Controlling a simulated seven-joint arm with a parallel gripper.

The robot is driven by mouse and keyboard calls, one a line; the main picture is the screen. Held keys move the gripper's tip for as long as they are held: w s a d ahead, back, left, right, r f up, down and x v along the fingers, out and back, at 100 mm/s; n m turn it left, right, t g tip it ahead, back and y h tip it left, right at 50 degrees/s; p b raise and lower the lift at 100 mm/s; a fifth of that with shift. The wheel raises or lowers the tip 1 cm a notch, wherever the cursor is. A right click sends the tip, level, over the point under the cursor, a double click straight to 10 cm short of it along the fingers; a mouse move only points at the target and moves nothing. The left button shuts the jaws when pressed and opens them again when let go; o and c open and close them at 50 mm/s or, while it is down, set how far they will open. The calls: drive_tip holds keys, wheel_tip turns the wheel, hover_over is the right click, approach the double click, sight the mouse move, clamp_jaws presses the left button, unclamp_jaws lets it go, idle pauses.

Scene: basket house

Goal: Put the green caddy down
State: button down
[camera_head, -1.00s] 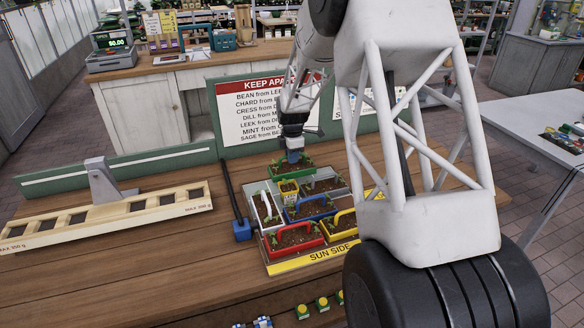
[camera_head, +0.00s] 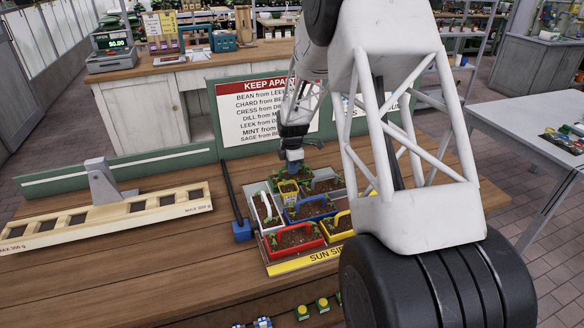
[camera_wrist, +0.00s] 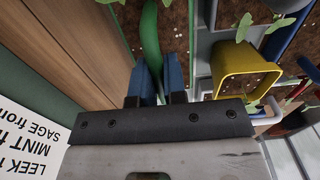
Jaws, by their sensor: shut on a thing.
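My gripper (camera_head: 293,166) is at the back of the planting tray, pointing down. In the wrist view its blue fingers (camera_wrist: 158,80) are shut on the green handle of the green caddy (camera_wrist: 151,40). Dark soil shows on both sides of the handle. In the head view the caddy is low at the back of the tray, mostly hidden behind the other containers and my gripper. I cannot tell whether its base touches the tray.
The yellow pot (camera_wrist: 240,75) is close beside the held caddy. A sign board (camera_head: 262,108) stands behind. Bare tabletop lies at front left.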

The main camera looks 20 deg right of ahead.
drive_tip(key=shift+f, duration=0.1)
drive_tip(key=c, duration=1.2)
unclamp_jaws()
drive_tip(key=shift+r, duration=6.15)
